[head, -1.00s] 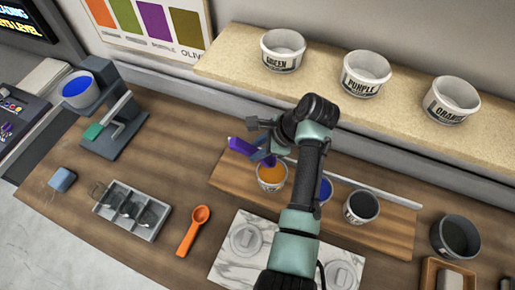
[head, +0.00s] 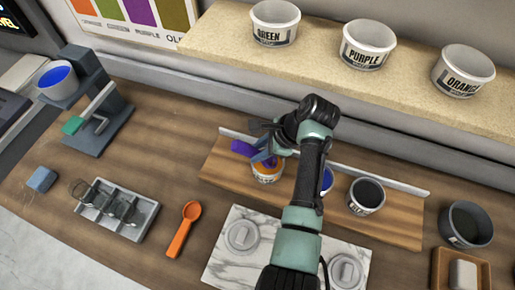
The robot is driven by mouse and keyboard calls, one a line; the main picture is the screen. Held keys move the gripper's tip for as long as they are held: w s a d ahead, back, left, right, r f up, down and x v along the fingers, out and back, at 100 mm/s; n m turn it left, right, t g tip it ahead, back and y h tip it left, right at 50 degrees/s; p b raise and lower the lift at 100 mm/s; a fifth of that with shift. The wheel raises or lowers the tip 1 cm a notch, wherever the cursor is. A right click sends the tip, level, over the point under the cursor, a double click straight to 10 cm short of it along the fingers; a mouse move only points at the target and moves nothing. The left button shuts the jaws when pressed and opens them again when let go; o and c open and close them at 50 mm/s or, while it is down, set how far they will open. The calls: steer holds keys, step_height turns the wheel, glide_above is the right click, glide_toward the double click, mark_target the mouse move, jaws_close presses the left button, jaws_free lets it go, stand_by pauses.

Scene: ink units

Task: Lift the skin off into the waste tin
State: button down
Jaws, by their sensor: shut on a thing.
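My gripper (head: 268,143) is above the back rail of the wooden board, over the left ink tub. It is shut on a purple-handled tool (head: 243,148). The tool's grey-blue end slants down to the mouth of the orange ink tub (head: 268,174). I cannot tell whether it touches the ink, and no skin can be made out. A blue ink tub (head: 327,181) is mostly hidden behind my arm. A black ink tub (head: 366,196) stands to the right. A dark grey tin (head: 466,225), which seems to be the waste tin, stands at the far right.
A marble slab (head: 226,268) with round glass pieces lies in front of the board. An orange spoon (head: 183,230), a grey compartment tray (head: 117,208) and a blue block (head: 41,179) lie left. Labelled tubs (head: 365,45) stand on the shelf. A wooden tray (head: 440,268) sits front right.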

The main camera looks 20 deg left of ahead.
steer(key=shift+r, duration=0.1)
stand_by(0.3)
step_height(320, 180, up, 7)
steer(key=p, duration=0.8)
steer(key=shift+r, duration=0.1)
stand_by(1.5)
